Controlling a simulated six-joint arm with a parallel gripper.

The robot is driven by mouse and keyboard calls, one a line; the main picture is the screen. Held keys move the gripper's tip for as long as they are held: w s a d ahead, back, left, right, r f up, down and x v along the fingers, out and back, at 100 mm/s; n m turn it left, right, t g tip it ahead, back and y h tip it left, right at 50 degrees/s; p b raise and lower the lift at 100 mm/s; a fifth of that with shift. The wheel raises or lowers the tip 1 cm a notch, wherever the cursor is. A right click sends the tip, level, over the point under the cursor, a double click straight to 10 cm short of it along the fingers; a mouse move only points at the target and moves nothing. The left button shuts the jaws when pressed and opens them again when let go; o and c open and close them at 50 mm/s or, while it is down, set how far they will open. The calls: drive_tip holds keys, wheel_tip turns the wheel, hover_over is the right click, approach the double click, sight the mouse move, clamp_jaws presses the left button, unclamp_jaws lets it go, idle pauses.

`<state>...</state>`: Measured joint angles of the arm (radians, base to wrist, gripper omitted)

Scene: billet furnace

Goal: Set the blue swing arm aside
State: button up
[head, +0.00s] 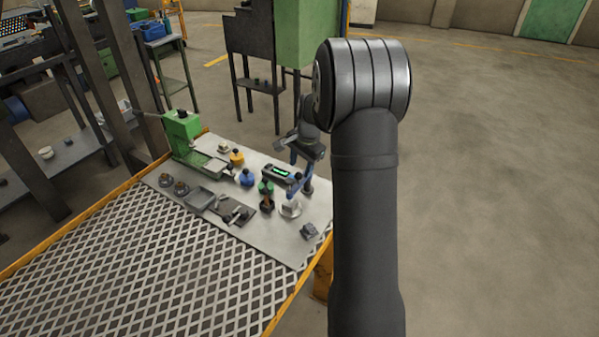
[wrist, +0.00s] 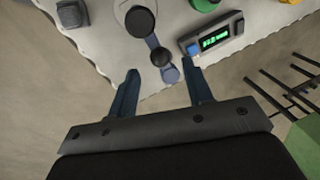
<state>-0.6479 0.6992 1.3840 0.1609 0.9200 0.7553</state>
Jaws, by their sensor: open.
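The blue swing arm (wrist: 153,41) shows in the wrist view, with a dark round knob (wrist: 161,56) along it and a blue disc (wrist: 170,75) at its near end. Its far end meets a pale round base under a dark ball. My gripper (wrist: 164,72) is open, with one blue finger on either side of the disc in the picture. I see no contact, and the height gap cannot be told. In the head view my gripper (head: 301,167) hangs over the back right of the bench and partly hides the swing arm.
A meter with a lit green display (wrist: 214,38) stands close to the right finger. A grey block (head: 309,230) sits near the bench's right edge. The pale bench (head: 270,240) also holds a blue item (head: 247,178), a yellow item (head: 237,157) and a green machine (head: 183,128).

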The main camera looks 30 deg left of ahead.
sight(299, 173)
drive_tip(key=shift+a+f, duration=0.2)
drive_tip(key=shift+f, duration=0.7)
drive_tip(key=shift+a+f, duration=0.15)
drive_tip(key=shift+f, duration=0.7)
clamp_jaws()
